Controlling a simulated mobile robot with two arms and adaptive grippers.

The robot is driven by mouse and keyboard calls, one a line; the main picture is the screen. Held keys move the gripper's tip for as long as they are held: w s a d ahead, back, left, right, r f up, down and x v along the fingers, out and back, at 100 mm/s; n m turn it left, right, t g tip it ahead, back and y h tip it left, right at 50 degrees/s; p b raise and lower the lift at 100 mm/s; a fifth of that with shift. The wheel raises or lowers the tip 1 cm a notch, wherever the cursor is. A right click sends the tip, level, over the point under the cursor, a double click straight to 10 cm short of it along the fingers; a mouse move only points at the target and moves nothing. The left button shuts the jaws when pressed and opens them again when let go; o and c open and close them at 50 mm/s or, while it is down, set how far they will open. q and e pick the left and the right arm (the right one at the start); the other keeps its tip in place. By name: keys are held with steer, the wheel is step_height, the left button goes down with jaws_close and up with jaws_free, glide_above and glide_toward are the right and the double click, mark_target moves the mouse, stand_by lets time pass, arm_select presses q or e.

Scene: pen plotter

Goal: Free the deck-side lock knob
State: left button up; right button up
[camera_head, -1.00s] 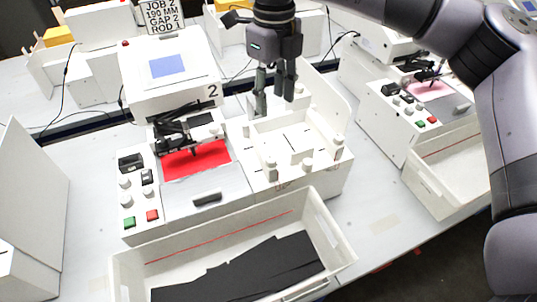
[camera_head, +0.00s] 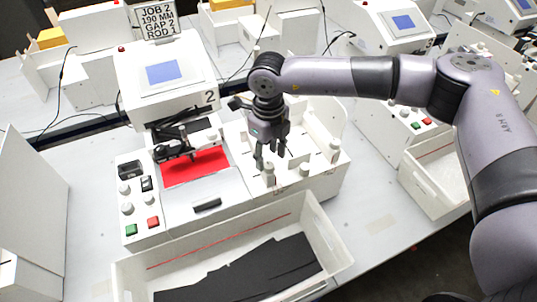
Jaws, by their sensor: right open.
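The plotter marked 2 (camera_head: 170,85) stands in the middle, with a red sheet (camera_head: 195,167) on its deck under a black pen carriage (camera_head: 175,150). To the right is its white side tray (camera_head: 290,178) with several upright white knobs. One knob (camera_head: 269,176) stands near the deck side, another (camera_head: 304,169) at the front middle, another (camera_head: 334,152) at the right. My right gripper (camera_head: 269,163) points down, open, with its fingertips close to the deck-side knob. I cannot tell whether they touch it. My forearm and gripper hide the back of the tray. My left gripper is not in view.
A white bin (camera_head: 235,250) with black sheets stands in front of the plotter. Green (camera_head: 131,230) and red (camera_head: 153,223) buttons are at the deck's front left. Another plotter (camera_head: 405,115) is to the right. Bare table lies at left.

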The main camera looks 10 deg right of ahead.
mark_target(269, 167)
steer(key=shift+f+p, duration=0.35)
steer(key=shift+f, duration=1.1)
jaws_close()
